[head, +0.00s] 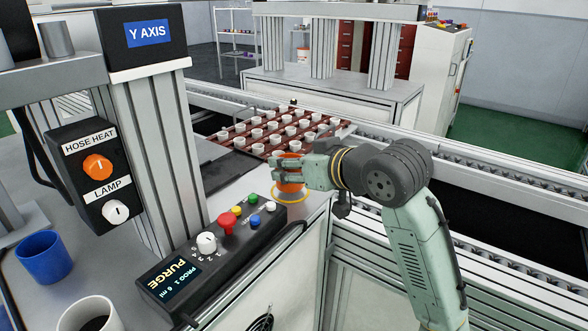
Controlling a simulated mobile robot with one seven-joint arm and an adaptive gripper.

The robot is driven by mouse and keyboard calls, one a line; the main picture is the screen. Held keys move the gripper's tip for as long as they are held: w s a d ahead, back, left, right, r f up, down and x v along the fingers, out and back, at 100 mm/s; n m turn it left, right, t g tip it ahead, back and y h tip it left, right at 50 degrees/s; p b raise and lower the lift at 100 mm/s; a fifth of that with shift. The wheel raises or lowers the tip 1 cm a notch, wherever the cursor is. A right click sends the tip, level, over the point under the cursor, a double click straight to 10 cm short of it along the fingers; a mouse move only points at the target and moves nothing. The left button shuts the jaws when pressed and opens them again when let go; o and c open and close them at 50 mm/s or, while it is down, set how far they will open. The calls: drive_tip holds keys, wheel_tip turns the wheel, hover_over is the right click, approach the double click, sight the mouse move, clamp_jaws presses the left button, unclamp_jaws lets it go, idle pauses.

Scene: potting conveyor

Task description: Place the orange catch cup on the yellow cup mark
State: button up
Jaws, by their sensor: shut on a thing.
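The orange catch cup (289,186) is between the fingers of my gripper (287,170), which is shut on it. The fingers hide part of the cup's upper side. The yellow cup mark (277,198) is a ring on the light grey worktop near its right front corner. The cup appears upright over the ring, with the ring's front edge showing below it. I cannot tell whether the cup's base touches the worktop.
A control box (213,252) with coloured buttons stands just in front of the mark. A brown tray (243,146) of several white cups lies behind it. A blue cup (44,257) and a white mug (90,315) stand at lower left. A metal column (158,160) rises to the left.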

drive_tip(key=shift+f, duration=0.5)
drive_tip(key=shift+f, duration=0.2)
drive_tip(key=o, duration=1)
drive_tip(key=shift+o, duration=0.2)
drive_tip(key=shift+s+d+r, duration=0.15)
drive_tip(key=shift+r, duration=0.15)
drive_tip(key=b+v, duration=0.1)
drive_tip(key=v, duration=1)
drive_tip(key=shift+s, duration=0.25)
drive_tip(key=shift+r, duration=0.1)
